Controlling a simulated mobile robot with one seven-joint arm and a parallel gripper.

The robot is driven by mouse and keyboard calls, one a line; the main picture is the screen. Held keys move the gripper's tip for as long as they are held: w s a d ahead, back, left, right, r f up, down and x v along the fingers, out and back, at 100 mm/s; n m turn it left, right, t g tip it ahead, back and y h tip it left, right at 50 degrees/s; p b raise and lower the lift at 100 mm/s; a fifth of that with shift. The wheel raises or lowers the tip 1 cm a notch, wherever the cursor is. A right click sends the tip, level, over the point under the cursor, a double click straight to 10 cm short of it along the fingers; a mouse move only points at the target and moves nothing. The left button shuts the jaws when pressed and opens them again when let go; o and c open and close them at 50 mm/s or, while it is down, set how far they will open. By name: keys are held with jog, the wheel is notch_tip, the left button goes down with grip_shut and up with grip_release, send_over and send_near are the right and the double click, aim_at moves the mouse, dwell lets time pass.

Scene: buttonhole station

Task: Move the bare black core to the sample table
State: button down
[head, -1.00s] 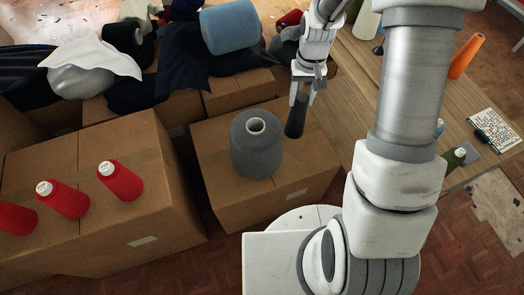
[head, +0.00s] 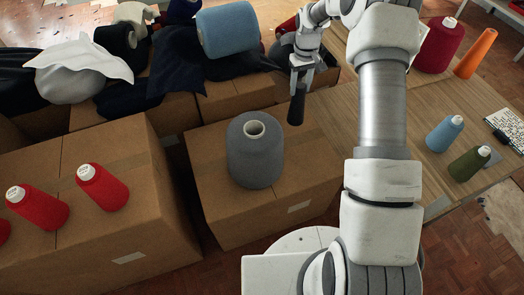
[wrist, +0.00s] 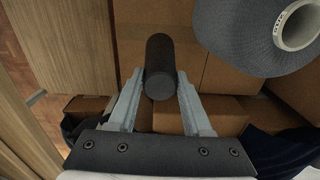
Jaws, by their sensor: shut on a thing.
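The bare black core (head: 297,104) hangs roughly upright below my gripper (head: 299,84) in the head view. My gripper is shut on its upper end and holds it in the air, to the right of the grey cone. In the wrist view the core (wrist: 159,62) sits between the two fingers of my gripper (wrist: 161,95). A wooden table (head: 478,92) at the right holds several cones; it may be the sample table. My arm hides part of its left side.
A large grey cone (head: 254,158) stands on a carton (head: 218,215) beside the core. Burgundy (head: 438,45), orange (head: 476,53), blue (head: 444,133) and olive (head: 469,163) cones stand on the table. Bare wood shows between the table's cones.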

jog(key=shift+f, duration=0.35)
jog(key=s+a+f+b, duration=0.1)
jog(key=s+f+b, duration=0.3)
jog(key=s+f, duration=0.6)
jog(key=shift+s+a+f, duration=0.3)
jog(key=shift+s+f, duration=0.1)
jog(key=shift+s, duration=0.2)
jog(key=shift+f+b, duration=0.2)
jog(key=shift+b, duration=0.1)
jog(key=c, duration=0.6)
grip_release()
jog(key=shift+r, duration=0.15)
